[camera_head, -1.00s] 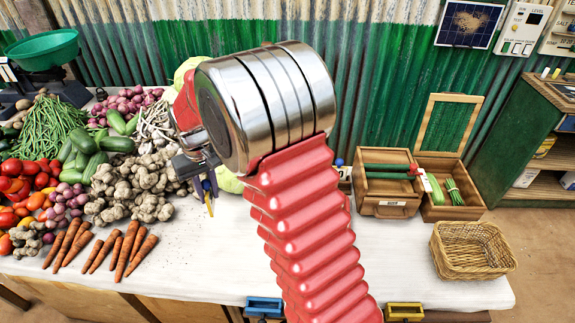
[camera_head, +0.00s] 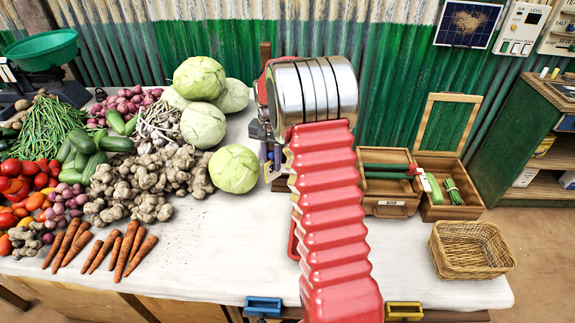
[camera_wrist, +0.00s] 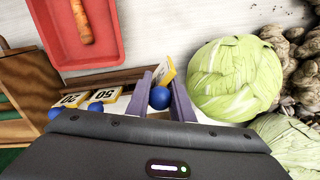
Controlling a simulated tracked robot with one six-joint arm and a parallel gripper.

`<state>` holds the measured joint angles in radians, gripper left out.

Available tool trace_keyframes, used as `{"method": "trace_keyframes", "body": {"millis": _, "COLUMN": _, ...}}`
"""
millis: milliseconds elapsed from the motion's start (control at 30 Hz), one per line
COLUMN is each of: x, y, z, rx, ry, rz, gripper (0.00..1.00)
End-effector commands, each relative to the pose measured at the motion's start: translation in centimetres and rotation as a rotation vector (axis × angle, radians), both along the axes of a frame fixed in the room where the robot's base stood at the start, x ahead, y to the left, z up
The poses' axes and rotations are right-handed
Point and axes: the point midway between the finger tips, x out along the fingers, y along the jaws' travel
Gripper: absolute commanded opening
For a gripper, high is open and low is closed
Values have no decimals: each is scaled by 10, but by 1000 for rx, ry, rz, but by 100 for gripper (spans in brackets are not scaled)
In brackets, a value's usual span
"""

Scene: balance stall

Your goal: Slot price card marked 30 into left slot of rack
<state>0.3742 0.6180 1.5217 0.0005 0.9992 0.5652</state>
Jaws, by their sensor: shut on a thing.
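My gripper (camera_wrist: 162,100) is shut on a yellow-edged price card (camera_wrist: 167,70) with a blue ball knob (camera_wrist: 159,97) between its purple fingers. The card is tilted and its number cannot be read. In the wrist view, a wooden rack (camera_wrist: 125,75) lies to the left of and behind the fingers, bearing cards marked 20 (camera_wrist: 73,99) and 50 (camera_wrist: 104,95), each with a blue knob. I cannot tell whether the held card touches the rack. In the head view, my gripper (camera_head: 268,167) is beside a cabbage, and my arm hides most of the rack.
A cabbage (camera_wrist: 236,78) sits close to the right of the fingers in the wrist view. A red tray (camera_wrist: 110,45) with a carrot (camera_wrist: 82,20) lies beyond the rack. A wooden box (camera_head: 388,205) and a wicker basket (camera_head: 450,268) stand to the right.

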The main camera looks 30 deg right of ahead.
Motion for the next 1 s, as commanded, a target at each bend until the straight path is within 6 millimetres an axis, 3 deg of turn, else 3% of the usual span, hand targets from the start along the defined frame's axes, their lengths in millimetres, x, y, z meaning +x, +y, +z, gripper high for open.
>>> {"method": "trace_keyframes", "body": {"millis": 200, "x": 3, "y": -34, "z": 2, "rx": -5, "ry": -6, "rz": -263, "gripper": 0}}
{"method": "trace_keyframes", "body": {"millis": 567, "x": 9, "y": -61, "z": 3, "rx": -10, "ry": -14, "rz": -663, "gripper": 0}}
{"method": "trace_keyframes", "body": {"millis": 800, "x": 11, "y": -63, "z": -43, "rx": -10, "ry": -14, "rz": -786, "gripper": 0}}
{"method": "trace_keyframes", "body": {"millis": 1000, "x": 11, "y": -63, "z": -57, "rx": -10, "ry": -16, "rz": -792, "gripper": 0}}
